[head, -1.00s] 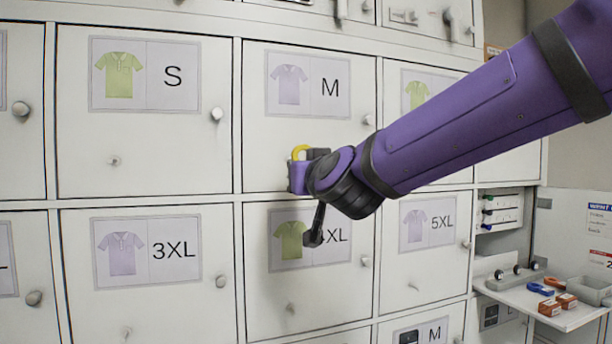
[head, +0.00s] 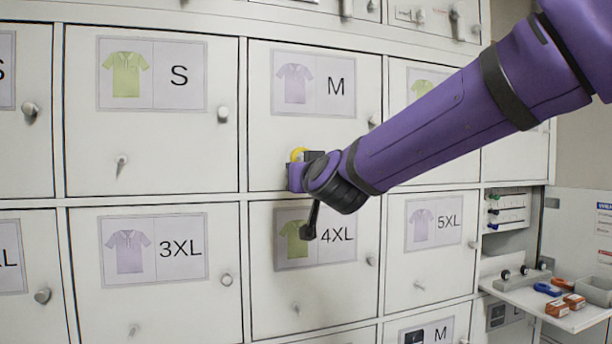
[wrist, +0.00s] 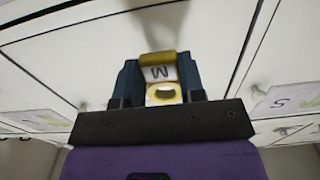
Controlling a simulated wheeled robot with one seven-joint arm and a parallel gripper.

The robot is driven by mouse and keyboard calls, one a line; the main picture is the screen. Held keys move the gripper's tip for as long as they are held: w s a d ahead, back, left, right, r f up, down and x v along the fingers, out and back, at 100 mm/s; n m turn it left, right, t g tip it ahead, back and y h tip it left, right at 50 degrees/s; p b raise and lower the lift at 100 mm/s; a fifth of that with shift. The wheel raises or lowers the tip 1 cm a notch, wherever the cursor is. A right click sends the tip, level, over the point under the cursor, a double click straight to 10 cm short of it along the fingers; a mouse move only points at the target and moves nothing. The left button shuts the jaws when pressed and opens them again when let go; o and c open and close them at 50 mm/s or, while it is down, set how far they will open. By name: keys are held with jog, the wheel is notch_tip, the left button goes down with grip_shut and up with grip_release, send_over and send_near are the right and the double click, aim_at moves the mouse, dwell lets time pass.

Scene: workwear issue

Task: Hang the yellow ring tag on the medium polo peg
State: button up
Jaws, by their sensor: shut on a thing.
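My gripper (head: 303,162) is shut on the yellow ring tag (head: 298,153), in front of the lower part of the medium polo door (head: 345,148). That door bears a lilac polo picture and an M. In the wrist view the tag (wrist: 160,72) sits between the dark fingers, with a yellow band, a white face with an M, and a ring with a hole. The medium polo peg is not visible in the head view; my gripper covers the area where neighbouring doors show theirs. I cannot tell whether the ring touches the peg.
The S door's peg (head: 122,160) and knob (head: 223,114) show to the left. The M door's knob (head: 374,120) is right of my gripper. The 4XL door (head: 345,285) lies below. A shelf (head: 575,318) with small boxes and a grey bin is at lower right.

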jog(key=shift+f+x, duration=0.15)
jog(key=shift+x, duration=0.65)
jog(key=shift+f+x, duration=0.1)
jog(key=shift+x, duration=0.7)
jog(key=o, duration=1.2)
jog(key=v, duration=1.1)
jog(key=s+d+f+m+g+h, duration=0.1)
jog(key=s+d+f+g, duration=0.3)
jog(key=s+d, duration=0.4)
jog(key=s+d+f+m+g+h, duration=0.1)
jog(key=s+d+f+g, duration=0.3)
jog(key=s+d, duration=0.5)
jog(key=s+d+f+m+g+h, duration=0.1)
jog(key=s+d+f+g+h, duration=0.2)
jog(key=s+d+f, duration=0.5)
jog(key=shift+s+d+g, duration=0.35)
jog(key=shift+d+g, duration=0.25)
jog(key=shift+d, duration=0.2)
